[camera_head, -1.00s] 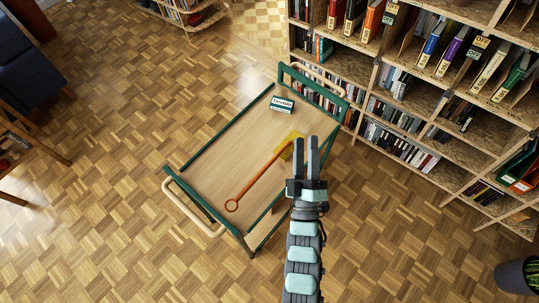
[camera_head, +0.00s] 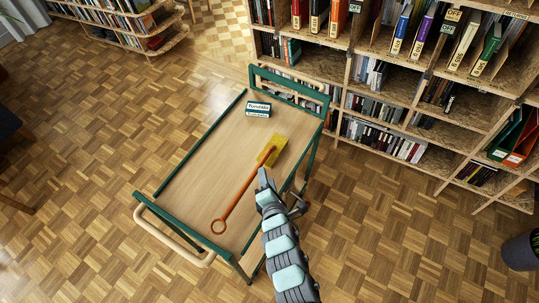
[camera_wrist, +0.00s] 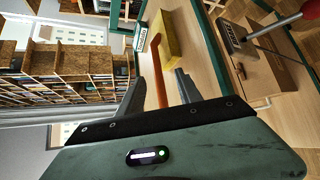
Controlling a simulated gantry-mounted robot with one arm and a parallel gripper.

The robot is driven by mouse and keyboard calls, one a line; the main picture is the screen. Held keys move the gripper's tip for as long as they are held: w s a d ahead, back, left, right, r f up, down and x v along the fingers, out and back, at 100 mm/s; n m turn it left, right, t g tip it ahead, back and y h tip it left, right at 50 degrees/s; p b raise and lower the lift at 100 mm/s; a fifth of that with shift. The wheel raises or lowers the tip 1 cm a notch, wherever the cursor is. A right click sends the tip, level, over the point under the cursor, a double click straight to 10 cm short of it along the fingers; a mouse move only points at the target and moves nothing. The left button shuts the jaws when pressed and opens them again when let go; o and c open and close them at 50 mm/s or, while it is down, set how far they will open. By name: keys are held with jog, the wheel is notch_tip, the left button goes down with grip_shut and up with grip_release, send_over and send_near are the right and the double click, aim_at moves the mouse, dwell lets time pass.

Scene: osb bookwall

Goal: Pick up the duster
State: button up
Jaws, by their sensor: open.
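The duster has an orange handle (camera_head: 240,193) ending in a ring and a yellow head (camera_head: 271,150). It lies on the wooden top of the green-framed cart (camera_head: 205,165), with the ring toward the near end. In the wrist view, the orange handle (camera_wrist: 160,79) shows between my open fingers, and the yellow head (camera_wrist: 165,39) is beyond them. My gripper (camera_head: 263,176) is beside the handle's upper part in the head view, with its fingers seen nearly edge-on. My gripper (camera_wrist: 158,86) holds nothing. I cannot tell its exact height above the handle.
A small green-and-white box (camera_head: 258,110) stands on the cart's far end. The cart's green rails (camera_head: 160,212) edge its top. A bookshelf (camera_head: 400,95) stands behind and right. The parquet floor is clear to the left.

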jog(key=x, duration=0.2)
jog(key=a+x, duration=0.1)
jog(key=x, duration=0.2)
jog(key=shift+w, duration=0.1)
jog(key=shift+w+f, duration=0.1)
jog(key=shift+w, duration=0.05)
grip_shut()
dwell(0.4)
